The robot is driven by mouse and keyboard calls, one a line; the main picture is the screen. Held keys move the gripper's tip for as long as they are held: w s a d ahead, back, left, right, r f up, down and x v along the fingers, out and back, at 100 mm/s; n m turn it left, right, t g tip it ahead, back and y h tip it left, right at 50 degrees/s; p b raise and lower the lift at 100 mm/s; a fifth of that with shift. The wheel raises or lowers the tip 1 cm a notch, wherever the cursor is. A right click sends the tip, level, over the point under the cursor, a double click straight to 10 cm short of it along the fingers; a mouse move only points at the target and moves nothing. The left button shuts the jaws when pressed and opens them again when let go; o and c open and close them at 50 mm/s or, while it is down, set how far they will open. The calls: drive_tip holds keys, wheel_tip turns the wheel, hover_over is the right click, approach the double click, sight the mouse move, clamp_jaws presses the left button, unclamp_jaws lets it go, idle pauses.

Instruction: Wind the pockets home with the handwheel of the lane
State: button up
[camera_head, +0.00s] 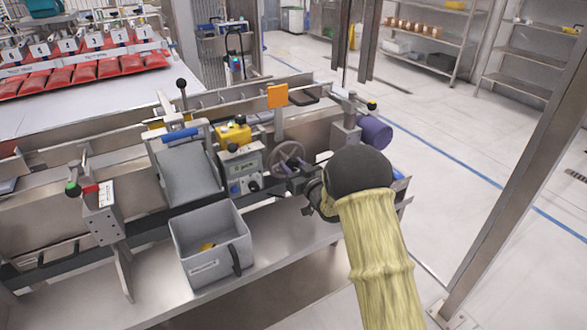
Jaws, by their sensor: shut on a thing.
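The handwheel (287,156) is a dark spoked ring on the front of the lane, right of a small control box. My gripper (295,180) is at the lower right part of the wheel, at the end of my arm in its yellowish sleeve. It is shut on the handwheel, though the fingertips are small and partly hidden by my wrist. The lane (330,118) runs across the picture behind the wheel. The pockets cannot be made out clearly.
A grey bin (213,245) with a little yellow inside stands on the shelf left of my gripper. A control box (240,168) sits beside the wheel. A purple cylinder (375,132) is just behind my wrist. Red packs (85,70) lie at back left. The floor at right is clear.

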drive_tip(key=n+b, duration=0.1)
drive_tip(key=n, duration=0.1)
drive_tip(key=n+b, duration=0.1)
drive_tip(key=b, duration=0.1)
drive_tip(key=shift+f+n, duration=0.2)
drive_tip(key=shift+n, duration=0.2)
drive_tip(key=n+b, duration=0.3)
drive_tip(key=shift+n+b, duration=0.3)
drive_tip(key=n+b, duration=0.6)
drive_tip(key=shift+a+f, duration=0.1)
drive_tip(key=n+b, duration=0.3)
drive_tip(key=n, duration=0.1)
drive_tip(key=shift+b, duration=0.4)
drive_tip(key=n+b, duration=0.3)
drive_tip(key=b, duration=0.1)
drive_tip(key=shift+f+n, duration=0.15)
drive_tip(key=shift+n, duration=0.15)
drive_tip(key=n+b, duration=0.3)
drive_tip(key=shift+n+b, duration=1)
